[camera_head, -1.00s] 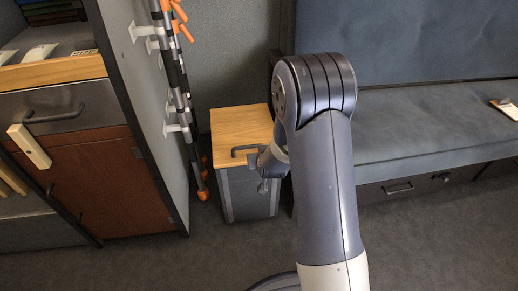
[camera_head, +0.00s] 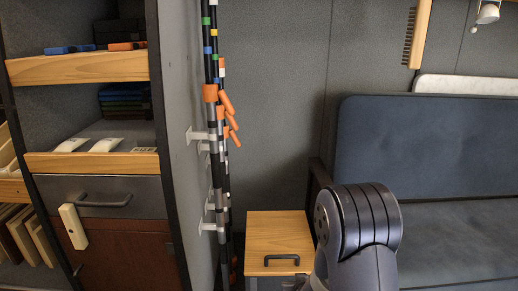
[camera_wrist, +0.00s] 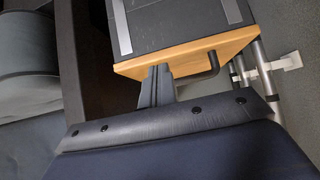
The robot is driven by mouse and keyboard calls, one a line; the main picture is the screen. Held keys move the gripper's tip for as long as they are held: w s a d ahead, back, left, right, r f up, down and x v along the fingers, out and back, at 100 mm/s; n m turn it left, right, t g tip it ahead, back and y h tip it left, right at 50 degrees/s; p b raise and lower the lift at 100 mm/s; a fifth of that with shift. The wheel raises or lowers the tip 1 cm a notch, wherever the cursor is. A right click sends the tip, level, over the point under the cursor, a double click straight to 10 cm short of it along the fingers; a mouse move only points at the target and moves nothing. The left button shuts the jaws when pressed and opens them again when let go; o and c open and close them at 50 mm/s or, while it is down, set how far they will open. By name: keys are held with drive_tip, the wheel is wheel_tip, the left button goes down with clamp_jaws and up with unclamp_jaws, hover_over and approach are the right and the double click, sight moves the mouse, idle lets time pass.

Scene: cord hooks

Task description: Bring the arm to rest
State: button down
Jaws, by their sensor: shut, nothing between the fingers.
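My gripper (camera_wrist: 157,82) shows in the wrist view as two narrow dark fingers pressed together, with nothing between them. The fingertips appear in front of the wooden-topped cabinet (camera_wrist: 190,54), which looks upside down in this view. I cannot tell how far apart they are. In the head view my arm (camera_head: 358,232) stands at the lower right, its rounded joint in front of the bench. The gripper itself is hidden in the head view.
The small cabinet (camera_head: 279,229) with a dark handle (camera_head: 282,260) stands left of my arm. The blue-grey bench (camera_head: 460,240) is behind and right. Striped poles (camera_head: 212,150) with orange hooks line the partition at left, beside a shelf unit (camera_head: 85,163).

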wheel_tip(320, 180, up, 3)
hover_over(294, 266)
drive_tip(key=s, duration=0.4)
drive_tip(key=shift+w+a, duration=0.2)
drive_tip(key=shift+a, duration=0.2)
drive_tip(key=shift+s+f+b, duration=0.15)
drive_tip(key=shift+f+b, duration=1.1)
drive_tip(key=shift+f, duration=0.85)
